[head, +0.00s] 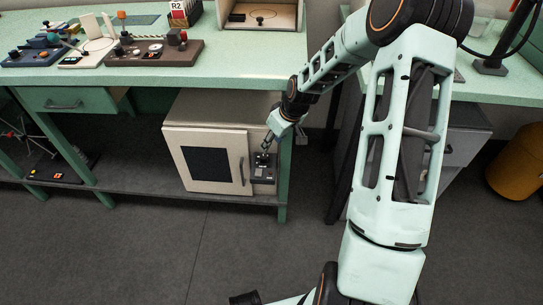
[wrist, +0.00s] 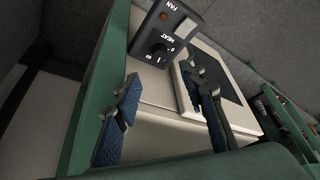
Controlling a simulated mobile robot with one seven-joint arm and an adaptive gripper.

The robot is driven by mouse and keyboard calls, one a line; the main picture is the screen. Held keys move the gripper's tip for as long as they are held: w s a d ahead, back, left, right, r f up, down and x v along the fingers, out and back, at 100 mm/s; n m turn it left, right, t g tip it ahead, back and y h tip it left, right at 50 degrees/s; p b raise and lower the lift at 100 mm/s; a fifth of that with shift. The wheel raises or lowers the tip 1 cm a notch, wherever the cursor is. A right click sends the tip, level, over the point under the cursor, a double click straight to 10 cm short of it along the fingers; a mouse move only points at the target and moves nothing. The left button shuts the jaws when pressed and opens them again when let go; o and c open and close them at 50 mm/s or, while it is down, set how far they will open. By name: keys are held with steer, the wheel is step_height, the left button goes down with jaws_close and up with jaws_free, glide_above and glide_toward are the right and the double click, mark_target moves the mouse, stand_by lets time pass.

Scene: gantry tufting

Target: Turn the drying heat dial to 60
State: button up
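The drying cabinet (head: 209,150) is a cream box with a dark window, on the shelf under the green bench. Its dark control panel (head: 263,171) is at its right side. In the wrist view the panel (wrist: 187,20) carries the words FAN and HEAT. The round black heat dial (wrist: 158,54) sits below HEAT with small white marks; its setting is too small to read. My gripper (head: 264,150) is at the panel. In the wrist view my gripper (wrist: 161,73) is open and empty, its two blue-padded fingers apart, with the dial beyond the gap. Contact with the dial is not visible.
A grey handle (head: 242,172) is on the cabinet door, left of the panel. A green bench leg (head: 284,180) stands close to the right of the panel. Control boxes (head: 155,52) stand on the bench above. The floor in front is clear.

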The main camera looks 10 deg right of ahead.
mark_target(264, 157)
steer(key=b+x, duration=0.2)
steer(key=x, duration=0.8)
steer(key=shift+w+a+f+b, duration=0.1)
steer(key=shift+w+f+b, duration=0.15)
steer(key=shift+b, duration=0.1)
jaws_close()
